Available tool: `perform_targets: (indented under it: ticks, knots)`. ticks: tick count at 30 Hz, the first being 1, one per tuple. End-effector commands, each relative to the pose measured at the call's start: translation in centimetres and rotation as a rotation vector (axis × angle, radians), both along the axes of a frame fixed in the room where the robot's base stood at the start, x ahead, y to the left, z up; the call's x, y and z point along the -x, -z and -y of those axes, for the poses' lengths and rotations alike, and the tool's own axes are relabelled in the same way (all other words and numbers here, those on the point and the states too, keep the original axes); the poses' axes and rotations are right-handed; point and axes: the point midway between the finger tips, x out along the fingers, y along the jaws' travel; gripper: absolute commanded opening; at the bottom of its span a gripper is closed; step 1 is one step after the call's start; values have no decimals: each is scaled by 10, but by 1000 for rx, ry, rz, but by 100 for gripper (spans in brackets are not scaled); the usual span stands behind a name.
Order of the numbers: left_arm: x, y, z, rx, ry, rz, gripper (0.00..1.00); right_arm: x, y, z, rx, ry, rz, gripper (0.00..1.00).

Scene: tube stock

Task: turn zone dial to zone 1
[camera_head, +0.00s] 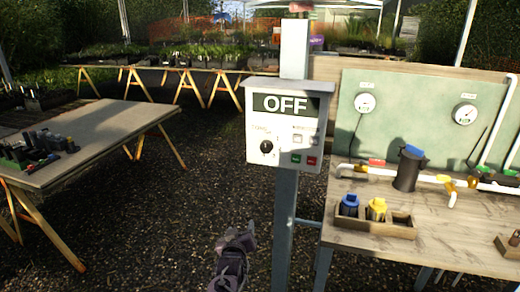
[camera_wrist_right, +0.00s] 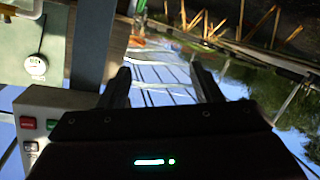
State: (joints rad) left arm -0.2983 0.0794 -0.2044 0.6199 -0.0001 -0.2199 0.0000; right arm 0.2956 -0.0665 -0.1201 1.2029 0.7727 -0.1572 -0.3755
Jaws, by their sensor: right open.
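The zone dial (camera_head: 266,147) is a black round knob on the left of a pale control box (camera_head: 292,172) fixed to a grey post. The box has a dark display (camera_head: 286,105) reading OFF. Small marks sit around the knob, too small to read surely. My right gripper (camera_head: 246,238) is below the box and left of the post, apart from the dial. In the right wrist view my right gripper (camera_wrist_right: 163,80) is open with nothing between its fingers. The box's edge (camera_wrist_right: 50,100) shows there at left, with a red and a green button; the dial is not visible. My left gripper is not in view.
The grey post (camera_head: 286,220) stands below the box. A wooden bench (camera_head: 450,240) with pipes, a dark canister (camera_head: 409,168) and a tray (camera_head: 375,228) is at right. A table (camera_head: 100,135) is at left. Gravel between is clear.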

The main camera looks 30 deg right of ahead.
Motion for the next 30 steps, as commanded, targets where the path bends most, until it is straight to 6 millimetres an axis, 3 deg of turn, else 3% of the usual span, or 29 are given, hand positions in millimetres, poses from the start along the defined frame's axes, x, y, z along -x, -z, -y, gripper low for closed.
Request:
perform_targets:
  ticks: [1, 3, 6, 9, 14, 24, 30]
  knots:
    - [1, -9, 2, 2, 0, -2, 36, -11, -61, 9, 4, 56, 83, 58]
    - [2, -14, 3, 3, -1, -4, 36, -14, -122, 21, 7, 131, 170, 58]
    - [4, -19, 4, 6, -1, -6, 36, -10, -185, 34, 0, 217, 259, 58]
    - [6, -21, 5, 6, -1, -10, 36, -3, -221, 43, -11, 272, 310, 58]
    - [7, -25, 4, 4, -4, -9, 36, -4, -239, 54, -14, 302, 334, 58]
    - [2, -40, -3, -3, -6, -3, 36, -36, -239, 95, -13, 299, 331, 58]
    - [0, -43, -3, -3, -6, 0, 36, -46, -237, 107, -15, 299, 332, 58]
